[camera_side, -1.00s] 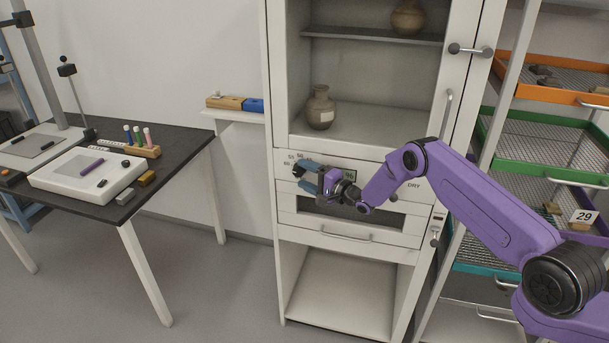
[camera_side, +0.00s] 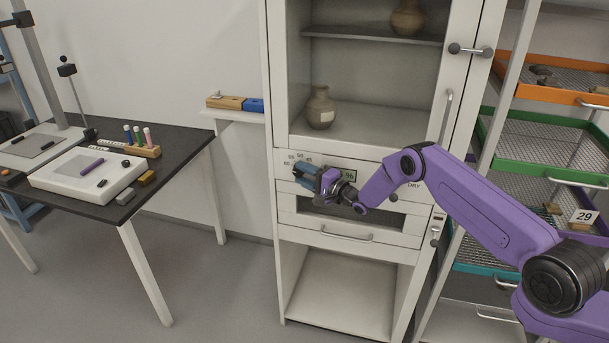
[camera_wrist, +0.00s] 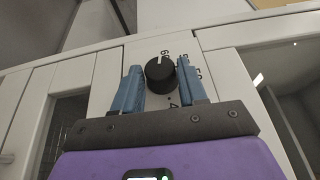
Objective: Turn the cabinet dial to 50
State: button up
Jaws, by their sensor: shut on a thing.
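The black round dial (camera_wrist: 160,73) is on the white cabinet's front panel. In the wrist view it sits between the two blue fingers of my gripper (camera_wrist: 159,69), which are shut on it. A white pointer line on the dial points up, close to a number that looks like 60. Other scale numbers are partly covered by the right finger. In the side view my gripper (camera_side: 298,171) is at the left of the panel and mostly hides the dial. A small green display (camera_side: 349,176) shows a % sign; its digits are hidden.
A black-topped table (camera_side: 190,150) is to the left. A rack of trays (camera_side: 540,140) is to the right.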

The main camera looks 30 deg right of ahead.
jog(key=shift+f+m+t+y, duration=0.3)
jog(key=shift+m+t, duration=0.4)
jog(key=shift+t, duration=0.5)
jog(key=shift+f+m+t+y, duration=0.3)
jog(key=shift+m+t, duration=0.4)
jog(key=shift+t, duration=0.5)
jog(key=shift+w+m+t, duration=0.1)
jog(key=shift+m+t, duration=0.2)
jog(key=shift+t, duration=0.1)
jog(key=o, duration=1.1)
jog(key=shift+a, duration=0.1)
jog(key=shift+c, duration=0.2)
jog(key=v, duration=1.7)
jog(key=shift+s, duration=0.25)
